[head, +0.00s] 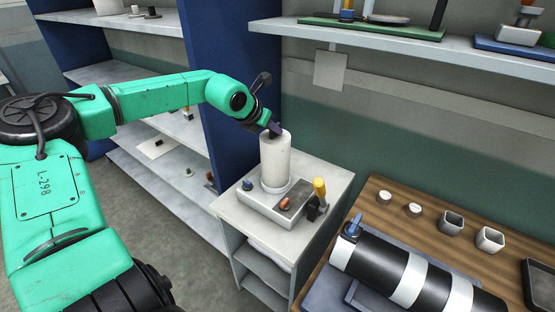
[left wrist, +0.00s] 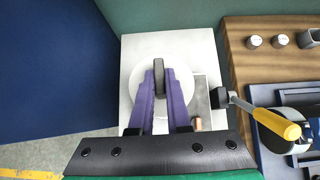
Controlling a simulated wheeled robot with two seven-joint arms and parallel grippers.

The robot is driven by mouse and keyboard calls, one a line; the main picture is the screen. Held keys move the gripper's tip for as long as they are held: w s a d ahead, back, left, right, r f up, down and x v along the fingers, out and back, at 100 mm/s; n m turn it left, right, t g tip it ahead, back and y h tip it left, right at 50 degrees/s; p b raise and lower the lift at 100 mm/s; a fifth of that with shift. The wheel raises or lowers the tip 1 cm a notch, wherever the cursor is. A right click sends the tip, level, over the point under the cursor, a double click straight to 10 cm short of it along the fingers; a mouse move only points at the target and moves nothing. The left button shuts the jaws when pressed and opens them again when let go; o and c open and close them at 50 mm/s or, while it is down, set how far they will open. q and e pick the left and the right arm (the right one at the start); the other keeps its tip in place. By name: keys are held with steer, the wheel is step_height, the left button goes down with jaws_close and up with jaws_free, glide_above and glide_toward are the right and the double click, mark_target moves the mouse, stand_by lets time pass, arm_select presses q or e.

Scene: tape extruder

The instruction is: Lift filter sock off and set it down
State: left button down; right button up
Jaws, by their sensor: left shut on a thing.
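The filter sock (head: 276,158) is a pale upright cylinder on a small light-grey unit (head: 262,209) on top of a white cabinet. Its round top (left wrist: 183,82) shows from above in the left wrist view. My left gripper (head: 274,131) is at the top of the sock. In the left wrist view its purple fingers (left wrist: 159,80) close on a dark upright tab (left wrist: 159,72) at the middle of the sock's top. The sock looks upright; whether its bottom touches the unit is hard to tell. My right gripper does not show.
A yellow-handled tool (head: 319,188) and a copper-coloured piece (head: 285,203) are right of the sock. A wooden table (head: 395,190) holds a black-and-white roller (head: 410,280) and small cups. A blue shelf panel (head: 218,90) stands close at left; a wall shelf (head: 400,48) hangs above.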

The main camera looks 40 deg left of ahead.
arm_select(q)
steer(key=shift+r, duration=0.15)
steer(key=shift+r+p, duration=0.6)
steer(key=shift+r, duration=1.15)
